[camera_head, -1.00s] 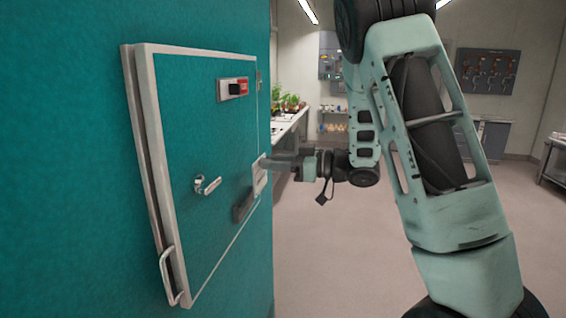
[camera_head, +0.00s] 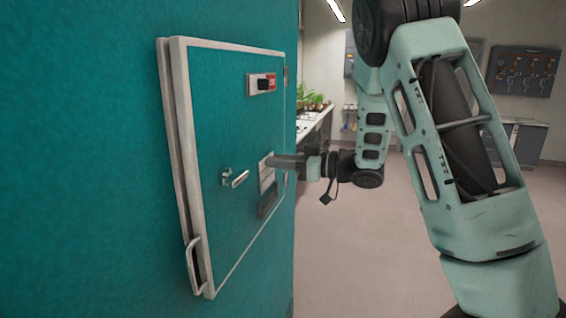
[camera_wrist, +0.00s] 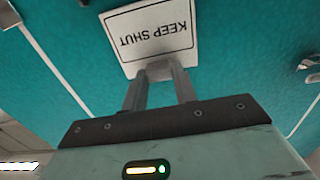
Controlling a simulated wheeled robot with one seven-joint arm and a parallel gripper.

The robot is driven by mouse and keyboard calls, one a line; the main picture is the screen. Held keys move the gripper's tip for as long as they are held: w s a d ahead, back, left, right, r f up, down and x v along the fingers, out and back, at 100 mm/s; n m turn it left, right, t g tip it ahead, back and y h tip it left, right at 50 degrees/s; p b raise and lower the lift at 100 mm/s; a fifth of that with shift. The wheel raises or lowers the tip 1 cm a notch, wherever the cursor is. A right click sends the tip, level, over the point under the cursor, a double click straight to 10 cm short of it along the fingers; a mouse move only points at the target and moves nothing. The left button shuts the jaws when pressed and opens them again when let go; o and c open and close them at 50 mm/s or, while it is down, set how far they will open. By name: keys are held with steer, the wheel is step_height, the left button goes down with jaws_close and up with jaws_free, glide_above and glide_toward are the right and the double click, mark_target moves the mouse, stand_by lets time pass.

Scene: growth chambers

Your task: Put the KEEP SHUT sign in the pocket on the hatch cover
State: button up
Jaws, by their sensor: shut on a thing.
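The KEEP SHUT sign (camera_head: 265,177) is a small white plate with a dark border. My gripper (camera_head: 270,160) is shut on its edge, and the sign stands close in front of the teal hatch cover (camera_head: 225,130). The wrist view shows the sign (camera_wrist: 128,30) upside down, its lettering in full view, with my gripper's fingertips (camera_wrist: 160,72) on its near edge. The dark grey pocket (camera_head: 269,204) is on the lower right of the cover, just below the sign. I cannot tell whether the sign's lower edge touches it.
A latch lever (camera_head: 235,179) sticks out left of the sign. A red and black switch (camera_head: 262,84) sits higher on the cover. A pale handle (camera_head: 193,265) is at the lower left. A bench with plants (camera_head: 312,125) stands behind; the floor at right is clear.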

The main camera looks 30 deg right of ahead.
steer(key=shift+f+b, duration=0.1)
steer(key=shift+b, duration=0.4)
steer(key=shift+s+d+b, duration=0.15)
steer(key=shift+d+b, duration=0.05)
steer(key=shift+b, duration=0.2)
stand_by(0.8)
steer(key=shift+f+b, duration=0.25)
steer(key=shift+b, duration=0.05)
stand_by(0.8)
steer(key=shift+f+b, duration=0.35)
steer(key=shift+f, duration=0.2)
stand_by(0.3)
steer(key=shift+f+b, duration=0.3)
steer(key=shift+b, duration=0.15)
stand_by(0.3)
steer(key=shift+f+b, duration=0.5)
steer(key=shift+f, duration=0.05)
